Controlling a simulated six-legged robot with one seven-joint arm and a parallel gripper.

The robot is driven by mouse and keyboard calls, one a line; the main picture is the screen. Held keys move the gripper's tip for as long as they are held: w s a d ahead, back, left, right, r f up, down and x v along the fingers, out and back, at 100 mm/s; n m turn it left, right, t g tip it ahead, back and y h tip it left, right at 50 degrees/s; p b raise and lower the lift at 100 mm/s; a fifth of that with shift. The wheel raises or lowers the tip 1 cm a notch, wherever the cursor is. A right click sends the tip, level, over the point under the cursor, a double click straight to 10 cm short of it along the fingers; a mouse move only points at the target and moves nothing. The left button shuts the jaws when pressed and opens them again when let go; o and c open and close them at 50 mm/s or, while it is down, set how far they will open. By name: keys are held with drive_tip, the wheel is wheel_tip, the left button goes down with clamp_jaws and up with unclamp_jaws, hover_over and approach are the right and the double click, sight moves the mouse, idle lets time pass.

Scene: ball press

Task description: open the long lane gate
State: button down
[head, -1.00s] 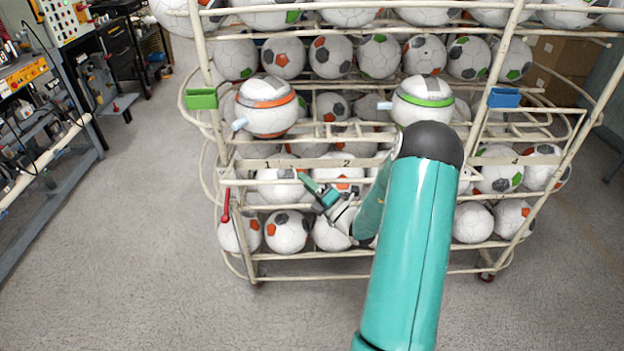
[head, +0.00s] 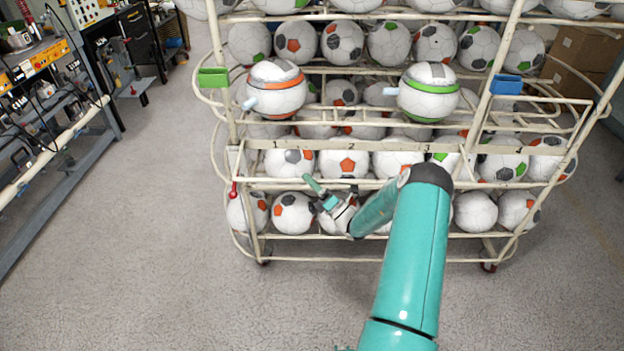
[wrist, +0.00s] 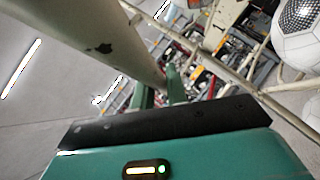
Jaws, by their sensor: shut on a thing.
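The long lane gate is a cream rail (head: 280,184) across the front of the ball rack, below the numbered bar (head: 300,144). A clear gap shows between the two. My gripper (head: 318,192) is at the rail's middle-left, shut on it. In the wrist view a thick, chipped cream bar (wrist: 120,42) runs down to the green fingers (wrist: 160,90). The exact contact is partly hidden. A red handle (head: 233,190) stands at the gate's left end. My arm covers part of the rail's right side.
Soccer balls (head: 292,213) fill the rack's tiers behind the gate. Two banded balls, one orange (head: 277,92) and one green (head: 427,100), stand above. A workbench (head: 60,140) is at the left. The grey floor (head: 180,270) before the rack is clear.

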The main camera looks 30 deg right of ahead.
drive_tip(key=shift+f, duration=0.25)
drive_tip(key=shift+d, duration=0.1)
drive_tip(key=c, duration=1.4)
unclamp_jaws()
drive_tip(key=shift+w, duration=0.1)
drive_tip(key=shift+n, duration=0.3)
drive_tip(key=v, duration=1.4)
drive_tip(key=shift+w+r, duration=0.1)
